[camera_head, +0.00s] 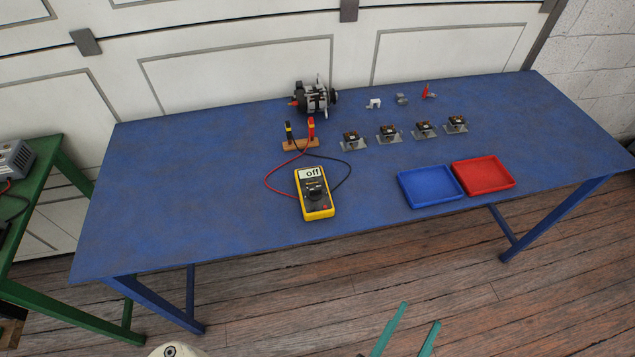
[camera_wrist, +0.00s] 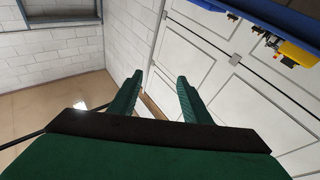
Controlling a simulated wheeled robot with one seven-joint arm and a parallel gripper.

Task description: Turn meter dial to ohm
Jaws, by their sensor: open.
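The yellow and black multimeter (camera_head: 316,203) lies on the blue table, left of the blue tray. Its display reads "off". The dark dial (camera_head: 314,190) sits below the display; its pointer is too small to read. Red and black leads run from the meter to two probes standing in a wooden holder (camera_head: 301,144). My gripper (camera_head: 410,325) shows green fingers at the bottom of the head view, over the floor in front of the table. In the wrist view my gripper (camera_wrist: 155,95) is open and empty, and the yellow meter (camera_wrist: 297,52) shows at the upper right.
The alternator (camera_head: 315,97) stands behind the probe holder. Several small parts on metal plates (camera_head: 389,133) stand in a row to the right. The blue tray (camera_head: 430,203) and red tray (camera_head: 483,189) lie near the front edge. A green table (camera_head: 40,180) stands left. The blue table's left half (camera_head: 180,190) is clear.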

